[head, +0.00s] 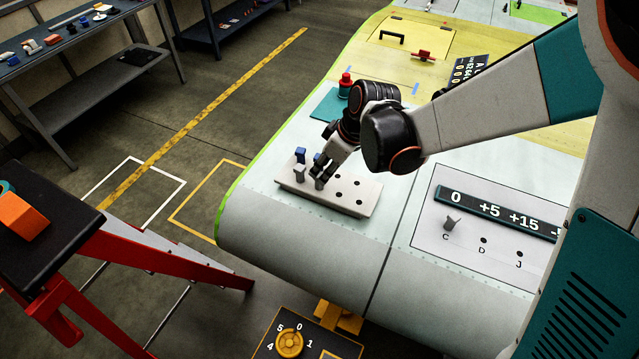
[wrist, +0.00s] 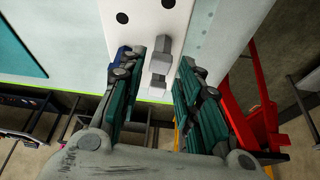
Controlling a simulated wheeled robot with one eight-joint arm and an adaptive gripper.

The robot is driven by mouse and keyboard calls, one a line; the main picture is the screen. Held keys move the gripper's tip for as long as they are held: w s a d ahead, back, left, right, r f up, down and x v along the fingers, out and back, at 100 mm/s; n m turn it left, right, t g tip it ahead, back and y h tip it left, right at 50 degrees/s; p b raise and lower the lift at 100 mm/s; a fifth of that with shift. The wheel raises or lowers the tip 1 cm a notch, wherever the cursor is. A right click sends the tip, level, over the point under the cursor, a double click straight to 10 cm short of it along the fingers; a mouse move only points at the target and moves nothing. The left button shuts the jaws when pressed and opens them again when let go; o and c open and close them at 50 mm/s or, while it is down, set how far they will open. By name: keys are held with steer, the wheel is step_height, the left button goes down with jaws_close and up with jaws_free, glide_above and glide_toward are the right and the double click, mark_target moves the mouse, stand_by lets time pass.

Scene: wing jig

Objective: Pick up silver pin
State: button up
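A white block (head: 353,200) with dark holes lies on the wing and holds silver and blue pins. One silver pin (head: 298,172) stands at its left end, with a blue pin (head: 300,154) behind it. Another silver pin (head: 319,181) stands just below my gripper (head: 325,166). In the wrist view, my gripper (wrist: 163,62) is open, with a gap on both sides of a silver pin (wrist: 162,54). A second grey pin (wrist: 157,86) shows beyond it, nearer the block's end. A blue pin (wrist: 121,54) is partly hidden behind the left finger.
Another silver pin (head: 450,223) stands at hole C on a marked panel (head: 431,240) to the right. A red-capped bottle (head: 345,86) stands on a teal mat (head: 327,104) behind my gripper. A red stepladder (head: 165,256) stands left of the wing.

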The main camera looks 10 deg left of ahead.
mark_target(321, 175)
steer(key=b+x, duration=0.2)
steer(key=x, duration=0.3)
steer(key=shift+f, duration=0.15)
jaws_close()
